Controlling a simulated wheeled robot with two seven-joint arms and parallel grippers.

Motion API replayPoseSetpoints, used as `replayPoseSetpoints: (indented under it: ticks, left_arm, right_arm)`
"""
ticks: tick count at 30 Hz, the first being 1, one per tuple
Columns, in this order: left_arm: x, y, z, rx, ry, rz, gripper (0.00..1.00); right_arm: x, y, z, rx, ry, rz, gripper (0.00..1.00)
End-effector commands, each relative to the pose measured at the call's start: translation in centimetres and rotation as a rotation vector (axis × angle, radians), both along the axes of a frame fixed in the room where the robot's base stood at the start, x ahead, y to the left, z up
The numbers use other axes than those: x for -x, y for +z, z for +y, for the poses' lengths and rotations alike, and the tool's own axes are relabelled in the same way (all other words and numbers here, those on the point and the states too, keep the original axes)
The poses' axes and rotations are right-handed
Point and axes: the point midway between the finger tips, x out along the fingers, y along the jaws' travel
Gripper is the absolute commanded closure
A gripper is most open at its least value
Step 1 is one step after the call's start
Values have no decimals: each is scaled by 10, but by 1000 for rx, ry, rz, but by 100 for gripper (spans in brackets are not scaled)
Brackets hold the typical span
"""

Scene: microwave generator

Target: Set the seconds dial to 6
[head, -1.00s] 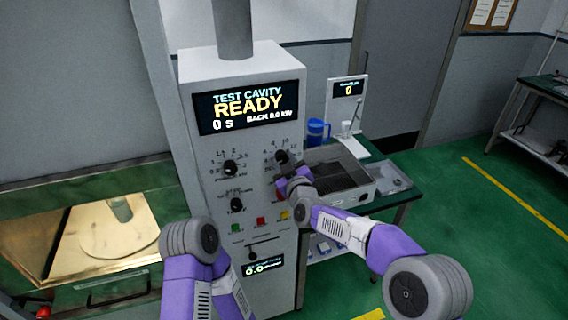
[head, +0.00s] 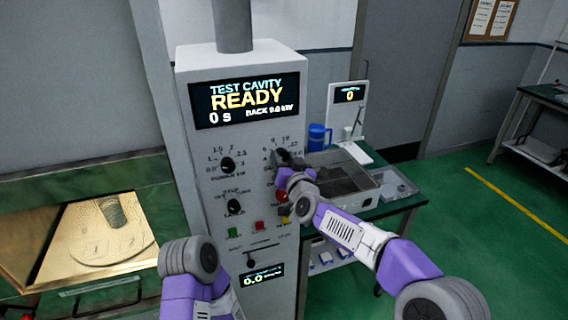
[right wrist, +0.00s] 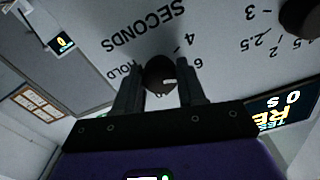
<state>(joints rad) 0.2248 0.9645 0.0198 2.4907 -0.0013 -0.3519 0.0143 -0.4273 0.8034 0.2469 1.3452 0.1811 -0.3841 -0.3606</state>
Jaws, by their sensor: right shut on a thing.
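The seconds dial (right wrist: 160,72) is a dark round knob on the white front panel, with HOLD, 4, 6 and SECONDS printed around it, upside down in the right wrist view. A small pale mark shows on it, but I cannot tell which number it points to. My right gripper (right wrist: 158,88) is shut on the dial, one finger on each side. In the head view my right gripper (head: 284,163) covers most of the dial. The display (head: 245,100) reads READY and 0 s. My left arm shows at the bottom, but its gripper is out of view.
Another dark knob (head: 228,165) is to the left of the dial, with a third knob (head: 234,208) below. Green (head: 233,232) and red (head: 259,225) buttons are lower down. A bench with a blue jug (head: 318,137) and a metal tray stands to the right.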

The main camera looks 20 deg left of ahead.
Motion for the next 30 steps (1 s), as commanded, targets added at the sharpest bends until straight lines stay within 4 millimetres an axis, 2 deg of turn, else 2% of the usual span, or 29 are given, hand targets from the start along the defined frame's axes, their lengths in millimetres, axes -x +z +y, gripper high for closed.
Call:
replayPoseSetpoints:
  ticks: [18,19,21,24,30]
  left_arm:
    - [0,-3,0,0,0,0,57]
    - [0,-3,0,0,0,0,57]
    - [0,-3,0,0,0,0,57]
    - [0,-3,0,0,0,0,57]
    - [0,-3,0,0,0,0,57]
  right_arm:
    - [0,0,0,-38,0,27,91]
    - [0,0,0,-38,0,27,57]
    - [0,0,0,-38,0,27,46]
    - [0,0,0,-38,0,27,34]
    - [0,0,0,-38,0,26,34]
